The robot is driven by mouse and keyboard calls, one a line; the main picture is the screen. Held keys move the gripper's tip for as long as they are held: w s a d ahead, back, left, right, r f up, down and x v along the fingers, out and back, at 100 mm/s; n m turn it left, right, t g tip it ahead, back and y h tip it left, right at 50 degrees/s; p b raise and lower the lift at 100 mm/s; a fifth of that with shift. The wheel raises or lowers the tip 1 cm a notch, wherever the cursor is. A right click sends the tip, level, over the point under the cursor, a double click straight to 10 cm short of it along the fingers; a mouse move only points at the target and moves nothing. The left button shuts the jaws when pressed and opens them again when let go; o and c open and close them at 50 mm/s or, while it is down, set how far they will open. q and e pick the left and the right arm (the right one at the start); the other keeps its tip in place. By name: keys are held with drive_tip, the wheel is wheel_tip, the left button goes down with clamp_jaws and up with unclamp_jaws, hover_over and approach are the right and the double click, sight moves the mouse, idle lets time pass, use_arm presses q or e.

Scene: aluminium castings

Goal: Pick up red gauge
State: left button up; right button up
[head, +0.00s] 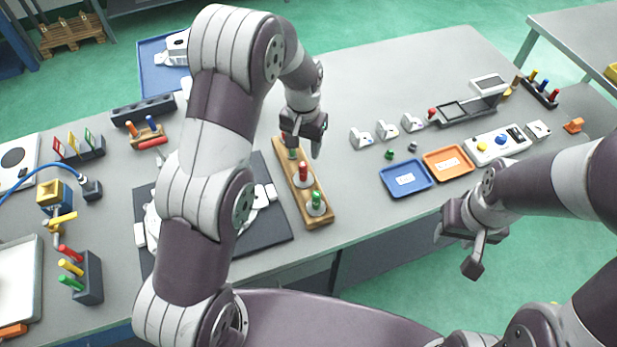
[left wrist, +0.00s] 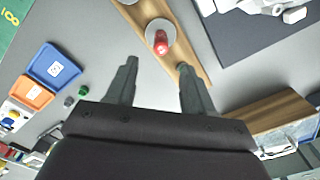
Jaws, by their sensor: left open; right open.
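The red gauge (head: 303,171) stands upright with a pale round base on a wooden board (head: 322,220), between a green gauge (head: 316,200) nearer me and another green-topped piece (head: 292,154) partly hidden by my gripper. My left gripper (head: 304,145) is open above the far part of the board, beyond the red gauge. In the left wrist view the red gauge (left wrist: 161,43) shows just past the two spread fingertips (left wrist: 158,67), with nothing between them. My right gripper (head: 457,250) is open and empty in front of the table's front edge.
A dark mat (head: 270,225) with castings lies left of the board, partly behind my left arm. A blue tray (head: 405,191) and an orange tray (head: 448,174) lie to the right. A block (head: 90,277) with coloured handles stands at front left. Bare table separates board and trays.

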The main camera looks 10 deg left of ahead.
sight(303, 164)
use_arm(q)
wheel_tip(303, 164, down, 3)
drive_tip(key=shift+w+f, duration=0.15)
drive_tip(key=f+p, duration=0.1)
drive_tip(key=f, duration=0.1)
drive_tip(key=s+f+p, duration=0.1)
drive_tip(key=f+p, duration=0.1)
drive_tip(key=f, duration=0.1)
drive_tip(key=shift+a, duration=0.1)
drive_tip(key=shift+w+f, duration=0.1)
drive_tip(key=shift+f, duration=0.35)
drive_tip(key=c, duration=0.8)
clamp_jaws()
